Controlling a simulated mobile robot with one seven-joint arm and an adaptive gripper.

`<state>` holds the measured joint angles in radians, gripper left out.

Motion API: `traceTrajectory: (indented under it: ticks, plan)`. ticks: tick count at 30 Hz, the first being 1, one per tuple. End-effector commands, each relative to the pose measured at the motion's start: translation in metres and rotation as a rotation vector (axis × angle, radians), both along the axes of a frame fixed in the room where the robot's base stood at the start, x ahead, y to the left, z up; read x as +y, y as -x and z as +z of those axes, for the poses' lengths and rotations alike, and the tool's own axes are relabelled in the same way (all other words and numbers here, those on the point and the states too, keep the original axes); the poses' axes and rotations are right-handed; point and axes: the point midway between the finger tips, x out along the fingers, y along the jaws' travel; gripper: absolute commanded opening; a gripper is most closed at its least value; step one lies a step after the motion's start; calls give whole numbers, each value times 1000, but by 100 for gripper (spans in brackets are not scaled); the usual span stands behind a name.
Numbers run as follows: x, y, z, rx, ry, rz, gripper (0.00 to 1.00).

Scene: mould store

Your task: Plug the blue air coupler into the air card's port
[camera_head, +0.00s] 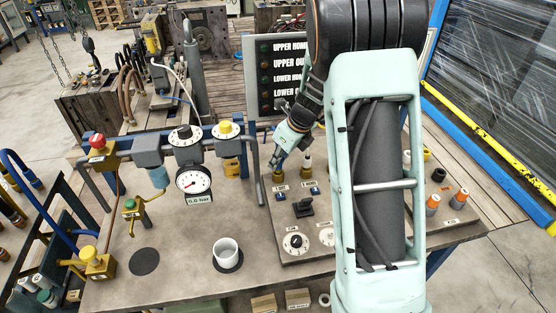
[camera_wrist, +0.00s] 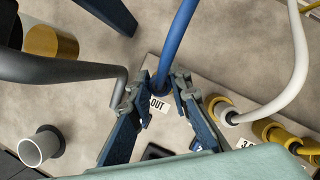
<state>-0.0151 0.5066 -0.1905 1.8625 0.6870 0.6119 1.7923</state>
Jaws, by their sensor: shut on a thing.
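My gripper (camera_wrist: 156,92) is shut on the blue air coupler, whose blue hose (camera_wrist: 178,45) rises between the two fingers in the wrist view. The coupler's lower end is mostly hidden by the fingertips, close to a white label reading OUT (camera_wrist: 159,106) on the grey card (camera_wrist: 215,85). I cannot tell whether it touches or sits in a port. In the head view my gripper (camera_head: 277,163) is over the left back part of the air card (camera_head: 274,218); the blue coupler is not clear there.
A white-hosed coupler (camera_wrist: 230,116) and yellow couplers (camera_wrist: 265,129) stand right of my gripper. A white cup (camera_head: 226,252) stands on the table's front. A gauge (camera_head: 194,181) and pipe rail are to the left. A sign panel (camera_head: 264,75) stands behind.

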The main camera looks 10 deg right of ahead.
Motion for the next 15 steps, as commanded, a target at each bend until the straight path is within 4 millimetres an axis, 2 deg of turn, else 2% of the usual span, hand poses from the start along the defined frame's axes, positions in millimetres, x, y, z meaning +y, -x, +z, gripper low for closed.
traceTrajectory:
  ticks: [15]
  plan:
    - [0,0,-6,0,0,0,0]
